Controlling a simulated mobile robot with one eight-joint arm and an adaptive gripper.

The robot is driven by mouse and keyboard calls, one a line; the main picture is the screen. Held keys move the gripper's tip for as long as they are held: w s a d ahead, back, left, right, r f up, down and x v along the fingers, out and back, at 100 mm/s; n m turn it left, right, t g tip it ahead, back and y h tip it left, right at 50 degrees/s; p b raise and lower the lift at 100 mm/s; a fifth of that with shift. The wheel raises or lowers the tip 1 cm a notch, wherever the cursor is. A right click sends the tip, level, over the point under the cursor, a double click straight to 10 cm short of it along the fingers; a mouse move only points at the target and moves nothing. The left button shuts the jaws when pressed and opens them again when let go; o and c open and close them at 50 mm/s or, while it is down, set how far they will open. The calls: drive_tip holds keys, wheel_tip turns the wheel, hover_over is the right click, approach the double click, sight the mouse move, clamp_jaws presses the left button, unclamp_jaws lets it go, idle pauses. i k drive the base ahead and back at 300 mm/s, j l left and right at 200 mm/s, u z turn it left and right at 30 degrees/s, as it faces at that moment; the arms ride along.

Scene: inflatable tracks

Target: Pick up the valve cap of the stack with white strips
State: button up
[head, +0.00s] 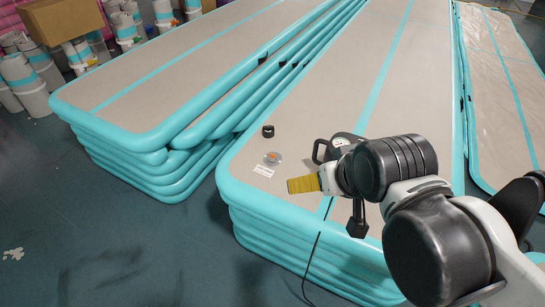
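A turquoise-edged stack of inflatable tracks (250,200) with a grey-beige top stands in the middle. On its top near the left front corner lie a small black ring-shaped cap (268,131) and a round clear-grey valve piece with an orange centre (273,158). A small white label strip (263,170) lies just in front of the valve piece. My gripper (303,184) shows as a yellow ribbed tip on a pale link. It is right of and nearer than the valve piece, apart from it in the picture. Its finger opening cannot be made out.
A pale device with a black handle (320,151) sits behind my arm, partly hidden. A black cable (312,255) hangs over the stack's front edge. Another turquoise stack (150,100) is at left, a flat track (500,90) at right. Buckets (25,80) and a cardboard box (65,20) stand back left.

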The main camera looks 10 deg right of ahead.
sight(268, 131)
drive_tip(key=i+l+u, duration=0.1)
drive_tip(key=i, duration=0.4)
drive_tip(key=i+l, duration=0.3)
drive_tip(key=i, duration=0.25)
drive_tip(key=j+u, duration=0.05)
